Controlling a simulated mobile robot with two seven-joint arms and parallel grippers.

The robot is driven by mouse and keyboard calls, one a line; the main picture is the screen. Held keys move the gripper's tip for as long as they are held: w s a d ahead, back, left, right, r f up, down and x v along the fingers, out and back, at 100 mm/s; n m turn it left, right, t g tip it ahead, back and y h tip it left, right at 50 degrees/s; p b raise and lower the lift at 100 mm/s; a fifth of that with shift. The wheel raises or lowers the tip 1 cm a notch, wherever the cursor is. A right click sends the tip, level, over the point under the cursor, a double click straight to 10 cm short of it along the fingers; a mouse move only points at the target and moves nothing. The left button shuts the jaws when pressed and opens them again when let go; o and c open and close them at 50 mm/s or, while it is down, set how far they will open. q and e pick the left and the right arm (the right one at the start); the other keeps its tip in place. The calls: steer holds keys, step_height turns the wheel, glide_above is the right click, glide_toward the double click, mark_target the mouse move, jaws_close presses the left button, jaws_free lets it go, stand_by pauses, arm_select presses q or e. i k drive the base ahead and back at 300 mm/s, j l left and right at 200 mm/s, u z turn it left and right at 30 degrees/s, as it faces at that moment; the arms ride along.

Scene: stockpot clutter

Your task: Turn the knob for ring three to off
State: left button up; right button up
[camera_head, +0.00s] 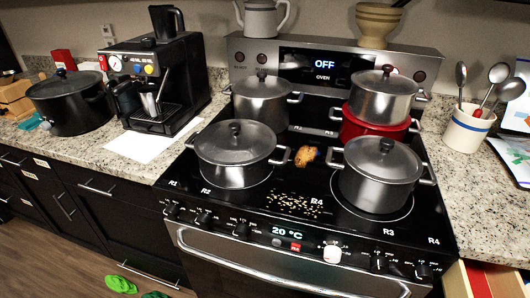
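The black stove (270,190) has a row of knobs along its front edge. A knob (378,262) sits below the printed "R3" label at the front right. A lighter, white knob (332,252) is to its left, and a dark knob (424,270) is to its right below an "R4" label. Dark knobs (205,217) also sit at the left end, near "R1" and "R2" labels. The knob pointer settings are too small to read. The front display (285,232) reads "20 °C". Neither of my grippers is in view.
Lidded steel pots stand at front left (236,155), front right (378,178) and back left (261,101). Another (382,96) sits on a red pot (370,125). Crumbs (293,203) lie on the cooktop. An oven handle (280,268) runs below the knobs. Green slippers (120,284) lie on the floor.

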mark_target(379, 265)
steer(key=k+z, duration=0.15)
steer(key=z, duration=1)
